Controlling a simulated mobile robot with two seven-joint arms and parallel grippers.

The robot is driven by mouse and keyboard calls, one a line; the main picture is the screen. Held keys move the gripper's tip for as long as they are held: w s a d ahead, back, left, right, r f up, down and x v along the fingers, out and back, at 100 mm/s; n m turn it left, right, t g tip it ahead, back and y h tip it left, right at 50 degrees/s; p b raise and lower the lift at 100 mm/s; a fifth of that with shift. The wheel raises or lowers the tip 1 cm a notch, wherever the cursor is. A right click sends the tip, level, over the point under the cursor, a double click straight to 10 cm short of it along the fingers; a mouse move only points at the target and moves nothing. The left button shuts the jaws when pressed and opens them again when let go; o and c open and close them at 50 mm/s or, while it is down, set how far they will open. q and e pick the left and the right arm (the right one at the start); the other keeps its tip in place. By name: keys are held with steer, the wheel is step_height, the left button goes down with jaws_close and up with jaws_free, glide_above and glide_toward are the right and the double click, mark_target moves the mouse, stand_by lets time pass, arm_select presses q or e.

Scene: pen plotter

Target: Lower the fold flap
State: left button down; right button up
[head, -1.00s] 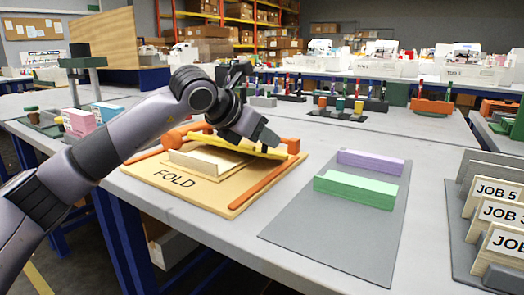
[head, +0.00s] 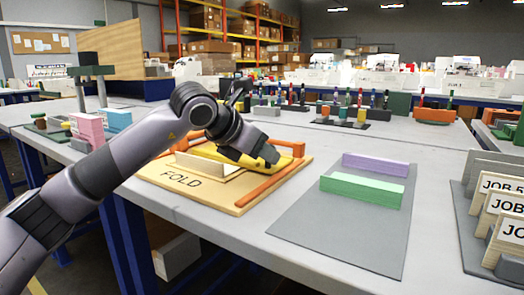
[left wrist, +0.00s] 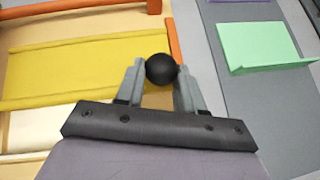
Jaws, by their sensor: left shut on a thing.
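The fold board (head: 245,207), marked FOLD, lies on the table left of centre. Its yellow flap (head: 290,164) shows beside my left gripper and lies low over the board; it fills the left of the left wrist view (left wrist: 95,65). My left gripper (head: 268,158) is at the flap's right part. In the left wrist view its fingers (left wrist: 158,85) are shut on a black ball knob (left wrist: 161,68). A pale creased card (head: 208,172) stands at the board's front, partly hidden. How the knob joins the flap is hidden. My right gripper is not in view.
An orange bar (head: 272,184) edges the board's right side. A grey mat (head: 335,225) with a green folded card (head: 360,191) and a purple one (head: 375,165) lies to the right. Job card holders (head: 492,205) stand at far right. The front table strip is clear.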

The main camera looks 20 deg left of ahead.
arm_select(q)
steer(key=shift+s+d+f, duration=0.1)
steer(key=shift+d+f, duration=0.05)
steer(key=shift+f, duration=0.4)
steer(key=c, duration=0.7)
jaws_free()
steer(key=shift+r, duration=0.15)
steer(key=shift+r, duration=0.2)
steer(key=p+v, duration=0.1)
steer(key=v, duration=0.5)
steer(key=shift+p, duration=0.35)
steer(key=shift+s+r, duration=0.2)
steer(key=shift+s, duration=0.15)
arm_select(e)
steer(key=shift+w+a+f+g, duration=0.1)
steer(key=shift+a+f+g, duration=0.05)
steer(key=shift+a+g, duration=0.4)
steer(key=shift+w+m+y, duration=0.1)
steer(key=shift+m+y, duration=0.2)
